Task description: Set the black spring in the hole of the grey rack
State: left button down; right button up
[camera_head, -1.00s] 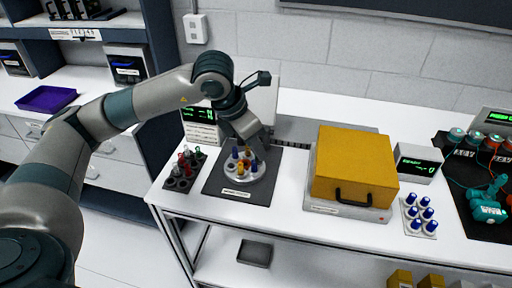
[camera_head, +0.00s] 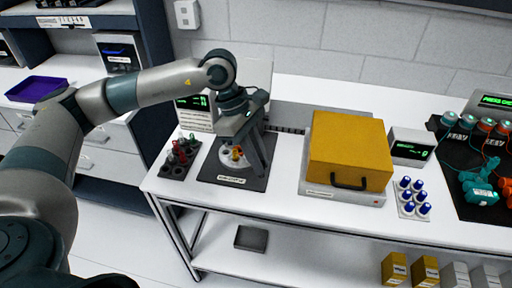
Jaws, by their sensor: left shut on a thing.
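My left gripper (camera_head: 247,156) points down over the round white holder (camera_head: 226,159) on the dark mat. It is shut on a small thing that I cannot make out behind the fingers. A yellow-orange piece (camera_head: 237,153) shows in the holder beside the fingers, and the gripper hides the holder's right part. I cannot pick out the black spring. A small dark grey rack (camera_head: 169,170) with holes stands left of the mat, holding red and green-topped pieces (camera_head: 182,146). My right gripper is not in view.
The dark mat (camera_head: 211,178) lies under the holder. A yellow box (camera_head: 349,150) with a black handle sits on a grey base to the right. Further right are a white rack of blue-topped pieces (camera_head: 411,198) and a display (camera_head: 411,146). The table's front edge is close.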

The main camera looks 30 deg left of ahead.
pick_arm(q)
jog(key=s+f+m+g+y, duration=0.2)
jog(key=s+m+g+y, duration=0.2)
jog(key=m, duration=1.3)
jog(key=shift+s+d+f+y, duration=0.25)
jog(key=shift+s+d, duration=0.2)
jog(key=shift+s, duration=0.3)
jog(key=shift+a, duration=0.15)
